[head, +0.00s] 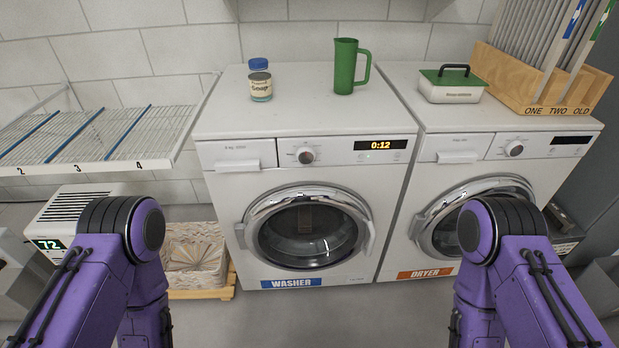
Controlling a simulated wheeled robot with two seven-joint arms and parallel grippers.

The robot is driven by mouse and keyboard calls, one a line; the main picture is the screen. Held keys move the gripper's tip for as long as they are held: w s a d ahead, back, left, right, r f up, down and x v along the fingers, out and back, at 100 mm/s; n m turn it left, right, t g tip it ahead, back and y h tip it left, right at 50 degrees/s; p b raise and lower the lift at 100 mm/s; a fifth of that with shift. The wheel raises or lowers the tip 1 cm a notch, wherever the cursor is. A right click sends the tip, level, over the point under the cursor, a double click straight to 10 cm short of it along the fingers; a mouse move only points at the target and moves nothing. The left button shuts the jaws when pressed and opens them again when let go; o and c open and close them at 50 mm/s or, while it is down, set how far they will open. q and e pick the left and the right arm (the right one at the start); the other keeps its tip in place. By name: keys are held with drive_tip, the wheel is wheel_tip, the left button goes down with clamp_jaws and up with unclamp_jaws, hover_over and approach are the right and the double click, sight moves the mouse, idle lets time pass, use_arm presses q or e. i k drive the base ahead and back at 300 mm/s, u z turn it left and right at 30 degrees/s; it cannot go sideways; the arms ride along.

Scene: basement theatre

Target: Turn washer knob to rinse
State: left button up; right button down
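The washer (225,219) is a white front-loader in the middle of the head view, with a blue "WASHER" label (291,283) at its base. Its round silver knob (306,156) sits on the upper front panel, left of a lit display (380,145) reading 0:12. The knob's setting is too small to read. The washer's round glass door (305,235) looks shut. My two purple arms come in from the lower left and lower right, apart from the washer. Both grippers are out of view.
A soap jar (260,82) and a green pitcher (347,68) stand on the washer. The dryer (410,250) is beside it on the right, bearing a green-lidded box (452,90) and a wooden rack (520,90). A wire shelf (90,135) is at left. Floor in front is clear.

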sight(306, 155)
drive_tip(key=k, duration=1)
drive_tip(key=z, duration=0.4)
drive_tip(key=i, duration=0.7)
drive_tip(key=z, duration=0.55)
